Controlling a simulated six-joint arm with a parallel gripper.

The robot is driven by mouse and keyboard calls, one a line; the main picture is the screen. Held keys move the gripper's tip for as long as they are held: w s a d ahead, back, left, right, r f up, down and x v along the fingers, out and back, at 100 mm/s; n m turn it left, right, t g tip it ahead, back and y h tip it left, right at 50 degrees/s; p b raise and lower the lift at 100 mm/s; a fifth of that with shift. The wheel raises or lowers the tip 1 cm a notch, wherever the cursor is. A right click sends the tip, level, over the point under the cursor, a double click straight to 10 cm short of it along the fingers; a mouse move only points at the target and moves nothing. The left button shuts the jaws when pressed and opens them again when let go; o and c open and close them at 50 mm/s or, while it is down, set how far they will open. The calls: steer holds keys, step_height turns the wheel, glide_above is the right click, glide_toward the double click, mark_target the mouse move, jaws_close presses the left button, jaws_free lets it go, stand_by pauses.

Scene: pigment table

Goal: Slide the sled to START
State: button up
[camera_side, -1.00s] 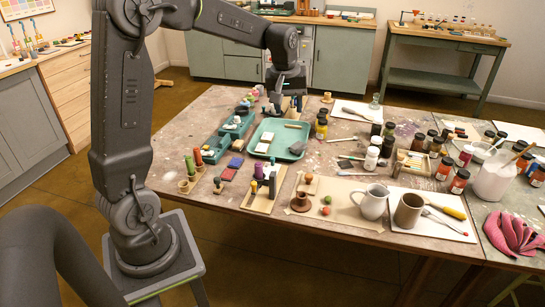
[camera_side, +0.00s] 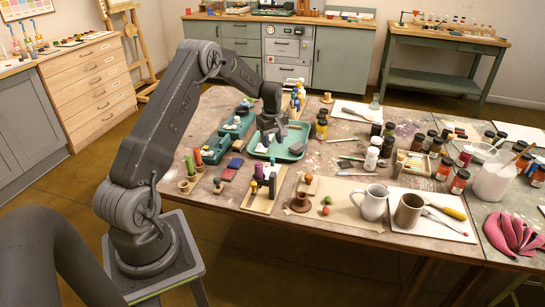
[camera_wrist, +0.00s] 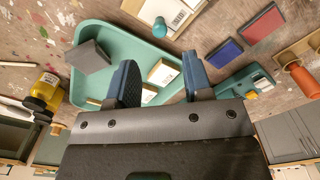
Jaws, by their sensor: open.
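My gripper (camera_side: 271,137) is open and empty above the green tray (camera_side: 293,157) in the side view. In the wrist view my gripper (camera_wrist: 158,64) has its two blue fingers apart, with the tray (camera_wrist: 125,38) behind them and pale blocks (camera_wrist: 163,72) seen between them. A long teal holder (camera_side: 212,147) lies left of the tray. I cannot tell which thing is the sled, and no START mark is readable.
A grey block (camera_wrist: 90,57) lies in the tray. A wooden board (camera_side: 262,203) with small upright pieces stands in front of it. A blue pad (camera_wrist: 224,54) and a red pad (camera_wrist: 262,24) lie close by.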

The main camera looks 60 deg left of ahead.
mark_target(272, 158)
step_height(272, 158, down, 7)
steer(key=shift+f, duration=0.1)
steer(key=shift+c, duration=0.4)
jaws_close()
stand_by(0.4)
